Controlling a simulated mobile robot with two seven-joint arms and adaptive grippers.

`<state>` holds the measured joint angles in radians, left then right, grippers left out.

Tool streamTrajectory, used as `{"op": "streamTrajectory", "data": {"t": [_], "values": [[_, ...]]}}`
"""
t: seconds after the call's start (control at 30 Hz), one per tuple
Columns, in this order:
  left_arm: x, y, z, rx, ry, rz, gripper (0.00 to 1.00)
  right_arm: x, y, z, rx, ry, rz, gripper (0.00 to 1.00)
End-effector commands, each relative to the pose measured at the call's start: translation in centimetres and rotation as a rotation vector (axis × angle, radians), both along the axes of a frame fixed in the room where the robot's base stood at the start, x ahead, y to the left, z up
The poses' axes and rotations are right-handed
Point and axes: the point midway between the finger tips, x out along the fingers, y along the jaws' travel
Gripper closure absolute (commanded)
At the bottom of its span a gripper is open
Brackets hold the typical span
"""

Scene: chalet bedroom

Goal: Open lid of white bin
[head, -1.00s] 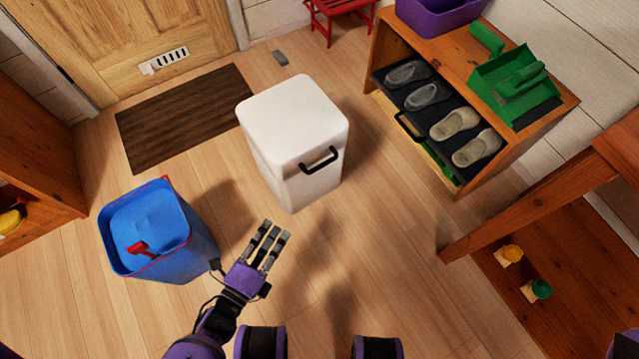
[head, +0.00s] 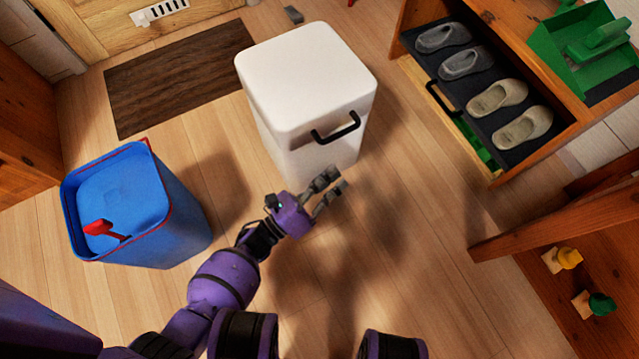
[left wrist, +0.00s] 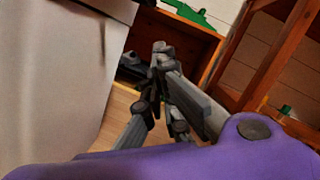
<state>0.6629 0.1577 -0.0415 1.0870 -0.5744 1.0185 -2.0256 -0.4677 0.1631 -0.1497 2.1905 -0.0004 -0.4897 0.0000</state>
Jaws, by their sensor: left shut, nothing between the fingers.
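The white bin (head: 305,80) stands upright in the upper middle of the head view with its lid closed. A black handle (head: 337,128) sits on the front of the lid. My left gripper (head: 333,190) is in front of the bin, just below and apart from the handle, with its fingers together and empty. In the left wrist view the gripper (left wrist: 160,65) shows with its fingertips close together, and the bin's side (left wrist: 50,70) fills the left. The right gripper does not show.
A blue bin (head: 140,205) with a red handle stands to the left. A wooden shoe shelf (head: 500,165) with shoes is at the right. A dark mat (head: 175,80) lies by the door. A wooden frame (head: 560,225) is at the lower right. The floor in front is clear.

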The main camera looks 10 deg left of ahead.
Motion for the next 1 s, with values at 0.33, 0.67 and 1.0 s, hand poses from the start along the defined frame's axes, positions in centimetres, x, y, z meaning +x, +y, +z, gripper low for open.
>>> {"op": "streamTrajectory", "data": {"t": [0.33, 0.67, 1.0], "values": [[3.9, -1.8, 2.9, 0.001, -0.002, -0.001, 1.0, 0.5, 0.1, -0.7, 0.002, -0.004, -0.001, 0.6], [4.6, -1.2, 4.1, -0.001, 0.002, 0.0, 1.0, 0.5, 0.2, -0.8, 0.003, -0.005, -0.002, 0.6], [4.6, -1.2, 4.4, -0.005, 0.007, -0.001, 1.0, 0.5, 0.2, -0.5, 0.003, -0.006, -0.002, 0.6]]}}
